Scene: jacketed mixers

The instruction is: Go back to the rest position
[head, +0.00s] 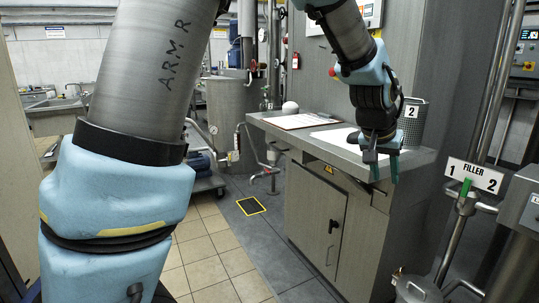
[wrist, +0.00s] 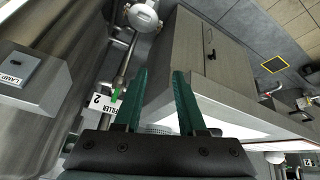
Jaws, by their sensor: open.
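My gripper (head: 384,168) hangs in front of the right part of the metal cabinet's worktop (head: 415,156) in the head view, pointing down. Its two green fingers are spread apart with nothing between them; they also show in the wrist view (wrist: 162,100). My grey and light-blue arm fills the left of the head view and reaches in again from the top. The rest position itself is not marked in either view.
A perforated metal holder labelled 2 (head: 411,122) stands close behind my gripper. A clipboard (head: 298,121) and a white ball (head: 290,107) lie further left. The FILLER sign (head: 473,175) and pipes are at the right. Tiled floor (head: 215,245) is open at centre.

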